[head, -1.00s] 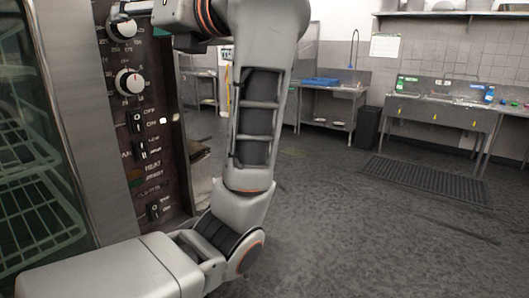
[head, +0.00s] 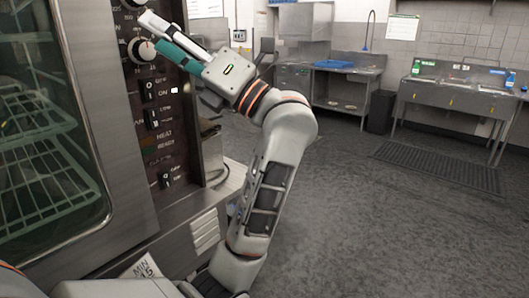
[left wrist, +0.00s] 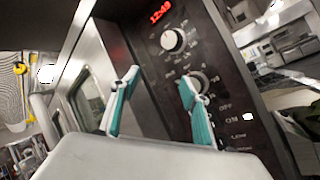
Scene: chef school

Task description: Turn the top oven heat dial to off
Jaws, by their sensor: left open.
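The oven's control panel (head: 140,95) is a dark upright strip beside the glass door. The top heat dial (left wrist: 172,40) is a round silver-white knob under a red clock display (left wrist: 160,11) in the left wrist view. In the head view only its lower edge shows at the top border. A second dial (head: 142,51) sits below it; in the left wrist view it is partly hidden behind a finger. My left gripper (head: 152,32) is open and empty, its teal-padded fingers in front of the panel near the two dials. My right gripper is not in view.
Rocker switches (head: 151,90) line the panel below the dials. The oven's glass door (head: 50,120) is on the left. The floor (head: 370,220) to the right is open, with sinks (head: 455,98) and a steel counter (head: 345,80) at the back.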

